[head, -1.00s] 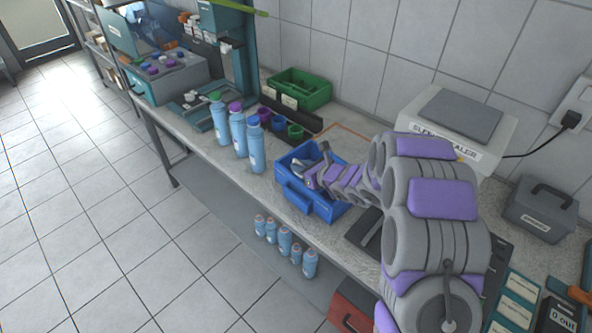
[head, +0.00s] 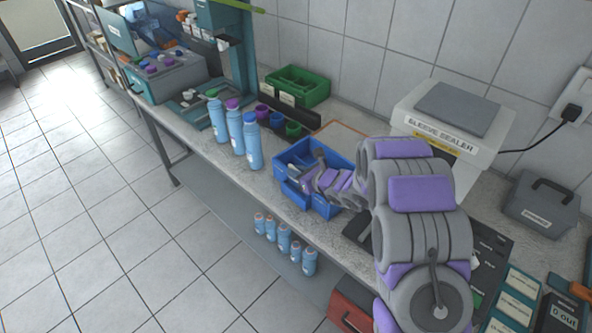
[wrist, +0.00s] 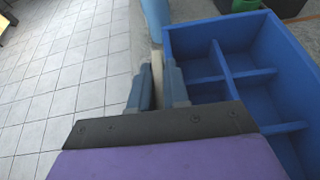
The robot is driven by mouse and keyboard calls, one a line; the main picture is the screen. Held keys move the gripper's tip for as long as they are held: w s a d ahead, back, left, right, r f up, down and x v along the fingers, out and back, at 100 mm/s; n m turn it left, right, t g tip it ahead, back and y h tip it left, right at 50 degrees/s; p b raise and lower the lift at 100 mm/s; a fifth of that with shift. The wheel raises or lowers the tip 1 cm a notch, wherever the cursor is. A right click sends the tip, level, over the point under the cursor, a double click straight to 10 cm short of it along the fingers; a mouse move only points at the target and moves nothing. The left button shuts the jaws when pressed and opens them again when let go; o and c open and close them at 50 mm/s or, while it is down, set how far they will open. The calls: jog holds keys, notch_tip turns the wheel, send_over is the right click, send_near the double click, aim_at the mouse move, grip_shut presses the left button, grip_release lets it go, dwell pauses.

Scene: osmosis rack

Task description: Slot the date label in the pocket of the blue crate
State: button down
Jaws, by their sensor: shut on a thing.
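The blue crate (head: 336,157) stands on the bench near its front edge. In the wrist view its divided inside (wrist: 218,58) fills the right side, with several empty compartments. My gripper (wrist: 158,78) is shut on a thin pale strip, seen edge-on, which looks like the date label (wrist: 157,62). The strip stands beside the crate's near left wall; I cannot tell whether it touches. In the head view my gripper (head: 302,174) is at the crate's front side, and my arm covers part of the crate. The label's face and the pocket's opening are not clear.
Several tall blue bottles (head: 236,130) stand left of the crate. Behind are small coloured cups (head: 277,120) and a green crate (head: 297,86). A sleeve sealer (head: 450,115) stands at the back right. Smaller bottles (head: 284,238) are below the bench.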

jog(key=shift+a+f, duration=0.2)
jog(key=shift+a, duration=0.3)
jog(key=shift+a+f, duration=0.2)
jog(key=shift+a, duration=0.25)
jog(key=shift+d+r, duration=0.15)
jog(key=shift+d, duration=0.8)
jog(key=shift+w+a, duration=0.1)
jog(key=shift+a, duration=0.2)
jog(key=shift+d, duration=0.65)
jog(key=shift+a+f, duration=0.25)
jog(key=shift+d, duration=0.1)
jog(key=shift+r, duration=0.15)
